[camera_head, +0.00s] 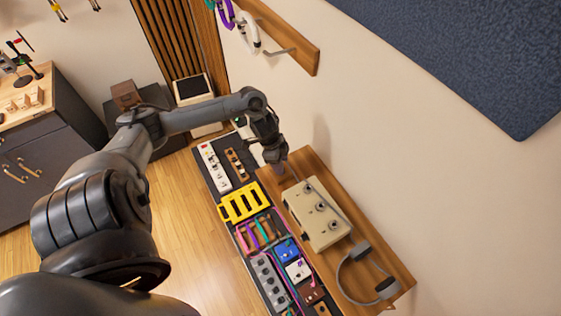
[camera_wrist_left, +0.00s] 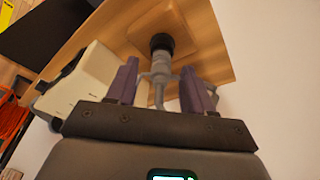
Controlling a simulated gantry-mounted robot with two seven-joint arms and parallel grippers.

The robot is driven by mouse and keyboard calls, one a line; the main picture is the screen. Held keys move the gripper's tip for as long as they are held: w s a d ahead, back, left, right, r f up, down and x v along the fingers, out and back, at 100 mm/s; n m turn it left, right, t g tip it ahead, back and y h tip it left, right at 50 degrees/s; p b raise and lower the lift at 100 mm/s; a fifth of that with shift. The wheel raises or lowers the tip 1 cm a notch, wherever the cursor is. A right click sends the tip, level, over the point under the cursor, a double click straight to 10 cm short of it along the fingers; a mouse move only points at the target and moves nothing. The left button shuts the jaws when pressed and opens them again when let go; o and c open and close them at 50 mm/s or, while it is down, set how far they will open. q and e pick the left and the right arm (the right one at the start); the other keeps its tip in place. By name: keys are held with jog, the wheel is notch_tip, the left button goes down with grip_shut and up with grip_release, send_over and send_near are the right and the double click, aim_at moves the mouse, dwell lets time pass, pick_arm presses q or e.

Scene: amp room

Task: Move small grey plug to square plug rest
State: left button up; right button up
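The small grey plug (camera_wrist_left: 161,63) is between the two purple fingers of my left gripper (camera_wrist_left: 160,82) in the left wrist view. Its side pieces reach both fingers, and its dark round end points away toward the wooden board. A grey cable bends back from it toward the palm. In the head view my left gripper (camera_head: 275,155) points down at the far end of the wooden board (camera_head: 375,245), and the plug is too small to make out there. A paler squarish patch (camera_wrist_left: 140,20) lies behind the plug's dark end; I cannot tell whether it is the square plug rest. My right gripper is not in view.
A cream box with knobs (camera_head: 317,214) and grey headphones (camera_head: 366,272) lie on the board. Beside it is a dark pedalboard with a yellow slotted block (camera_head: 243,202), a white power strip (camera_head: 214,167), and several pedals and cables. The wall is close on the right.

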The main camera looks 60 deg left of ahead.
pick_arm(q)
jog(key=v, duration=1.1)
jog(key=shift+s+f, duration=0.1)
dwell(0.5)
